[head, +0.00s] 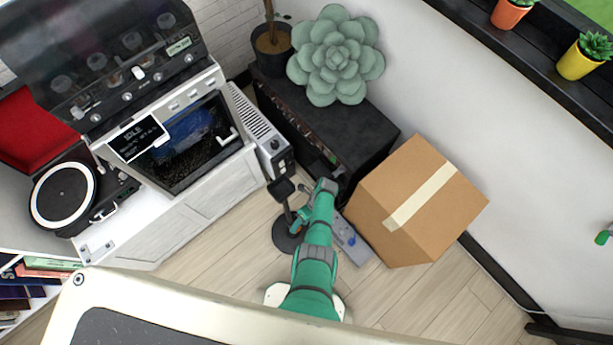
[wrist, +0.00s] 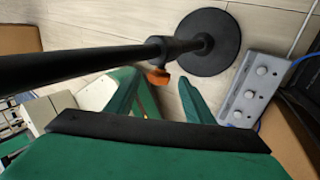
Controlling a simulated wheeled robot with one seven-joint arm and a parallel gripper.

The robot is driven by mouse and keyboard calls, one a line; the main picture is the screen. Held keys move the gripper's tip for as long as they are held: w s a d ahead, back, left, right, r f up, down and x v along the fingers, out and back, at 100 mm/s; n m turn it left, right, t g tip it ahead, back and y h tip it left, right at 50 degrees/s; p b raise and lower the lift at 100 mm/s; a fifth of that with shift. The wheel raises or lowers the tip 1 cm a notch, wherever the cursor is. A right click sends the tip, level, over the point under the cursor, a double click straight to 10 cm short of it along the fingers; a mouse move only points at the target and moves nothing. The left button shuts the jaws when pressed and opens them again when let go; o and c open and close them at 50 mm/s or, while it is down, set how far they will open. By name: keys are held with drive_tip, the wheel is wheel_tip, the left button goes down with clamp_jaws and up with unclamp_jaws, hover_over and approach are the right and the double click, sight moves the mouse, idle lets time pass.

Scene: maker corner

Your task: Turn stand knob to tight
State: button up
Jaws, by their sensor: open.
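The stand (wrist: 85,64) is a black pole on a round black base (wrist: 208,42). A small orange knob (wrist: 158,77) sticks out from the collar on its pole. In the wrist view my gripper (wrist: 156,84) is open, with its green fingers on either side of the knob. I cannot tell whether either finger touches it. In the head view the stand's base (head: 284,238) is on the floor, partly behind my gripper (head: 297,219), and the knob cannot be made out there.
A grey box with several knobs (wrist: 254,86) lies on the floor right of the stand. A cardboard box (head: 385,215) stands right of my arm. A dark cabinet (head: 345,135) is behind, and a white unit with a screen (head: 190,215) is at left. Bare floor shows front left.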

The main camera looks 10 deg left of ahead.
drive_tip(key=v, duration=0.9)
drive_tip(key=shift+f, duration=0.1)
drive_tip(key=s+n+t, duration=0.4)
drive_tip(key=n, duration=1.4)
drive_tip(key=s+n+t, duration=0.3)
drive_tip(key=s+n, duration=0.2)
drive_tip(key=n, duration=1.3)
drive_tip(key=w+x, duration=0.1)
drive_tip(key=x, duration=0.9)
drive_tip(key=shift+t, duration=0.3)
